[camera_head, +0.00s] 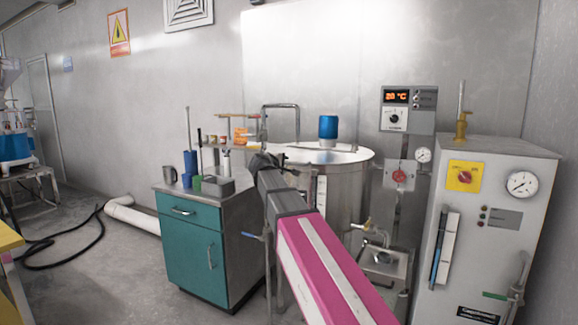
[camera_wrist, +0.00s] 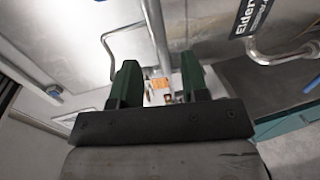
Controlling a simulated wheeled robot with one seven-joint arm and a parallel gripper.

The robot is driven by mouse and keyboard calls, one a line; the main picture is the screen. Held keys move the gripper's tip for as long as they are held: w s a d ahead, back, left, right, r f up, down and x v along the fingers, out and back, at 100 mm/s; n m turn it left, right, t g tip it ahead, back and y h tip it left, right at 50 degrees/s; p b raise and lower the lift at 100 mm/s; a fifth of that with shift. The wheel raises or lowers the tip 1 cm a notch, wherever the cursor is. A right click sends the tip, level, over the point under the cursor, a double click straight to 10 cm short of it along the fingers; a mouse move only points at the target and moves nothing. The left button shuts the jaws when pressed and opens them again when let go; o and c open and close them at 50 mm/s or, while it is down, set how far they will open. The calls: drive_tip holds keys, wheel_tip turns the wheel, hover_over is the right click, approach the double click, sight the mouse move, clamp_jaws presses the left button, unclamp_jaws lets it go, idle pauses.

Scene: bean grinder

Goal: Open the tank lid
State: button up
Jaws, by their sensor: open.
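The steel tank (camera_head: 338,195) stands behind my arm in the head view, its round lid (camera_head: 345,155) lying flat and closed on top. A blue motor (camera_head: 328,127) stands on the lid. My gripper (camera_head: 263,160) is at the tank's left front edge, about rim height; its fingertips are hard to make out there. In the wrist view my gripper (camera_wrist: 161,80) is open, with two dark green fingers apart. A metal pipe (camera_wrist: 156,35) and a small orange label show between and beyond them. A thin bent metal rod (camera_wrist: 108,50) shows left of them; I cannot tell whether it is the lid's handle.
A teal cabinet (camera_head: 190,250) with cups and small items on top stands left of the tank. A grey machine (camera_head: 490,220) with a gauge stands at the right. A valve and small sink (camera_head: 383,260) are at the tank's right front.

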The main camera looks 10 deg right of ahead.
sight(290, 164)
drive_tip(key=x, duration=0.8)
drive_tip(key=shift+d, duration=0.15)
clamp_jaws()
